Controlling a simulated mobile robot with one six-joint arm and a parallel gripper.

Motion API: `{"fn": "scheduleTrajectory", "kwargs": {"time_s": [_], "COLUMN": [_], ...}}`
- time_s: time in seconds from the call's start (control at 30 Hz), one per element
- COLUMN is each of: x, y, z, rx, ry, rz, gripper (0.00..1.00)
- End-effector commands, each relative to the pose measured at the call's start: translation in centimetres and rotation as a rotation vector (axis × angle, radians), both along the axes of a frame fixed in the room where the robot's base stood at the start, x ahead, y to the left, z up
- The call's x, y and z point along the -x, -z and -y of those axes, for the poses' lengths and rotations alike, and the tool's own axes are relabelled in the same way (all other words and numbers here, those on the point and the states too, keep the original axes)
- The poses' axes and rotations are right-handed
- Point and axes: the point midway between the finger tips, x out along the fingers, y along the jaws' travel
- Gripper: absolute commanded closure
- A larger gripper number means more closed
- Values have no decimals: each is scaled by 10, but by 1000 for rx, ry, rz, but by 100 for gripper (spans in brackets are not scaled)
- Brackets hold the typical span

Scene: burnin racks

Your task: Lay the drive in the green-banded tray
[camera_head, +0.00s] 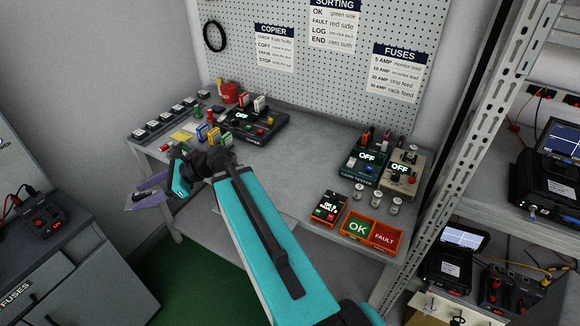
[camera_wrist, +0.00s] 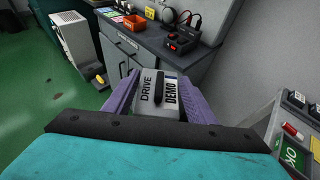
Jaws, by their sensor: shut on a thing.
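My gripper (camera_head: 146,192) has purple fingers and hangs off the left front of the grey bench in the head view. In the wrist view my gripper (camera_wrist: 157,92) is shut on the drive (camera_wrist: 147,103), a grey block with a dark bar and the labels DRIVE and DEMO. The drive is clear of any surface there; I cannot make it out in the head view. I see no tray with a plain green band. An orange two-part tray (camera_head: 344,239) lies at the bench's front right, with a green OK half and a red FAULT half.
The copier device (camera_head: 255,125) and coloured pieces stand on the bench's left. Two testers reading OFF (camera_head: 364,160) stand at its right. A grey cabinet (camera_head: 70,270) is at the left, and metal shelving (camera_head: 470,150) at the right. The bench's middle is clear.

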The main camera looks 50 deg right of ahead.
Motion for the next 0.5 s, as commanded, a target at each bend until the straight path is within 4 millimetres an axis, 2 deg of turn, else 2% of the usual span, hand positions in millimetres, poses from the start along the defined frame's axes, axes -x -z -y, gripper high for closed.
{"fn": "scheduleTrajectory", "kwargs": {"time_s": [0.37, 0.5], "x": [0, 0], "y": [1, 3], "z": [14, 27], "rx": [0, -1], "ry": [21, 36], "rz": [0, 0], "gripper": [72, 72]}}
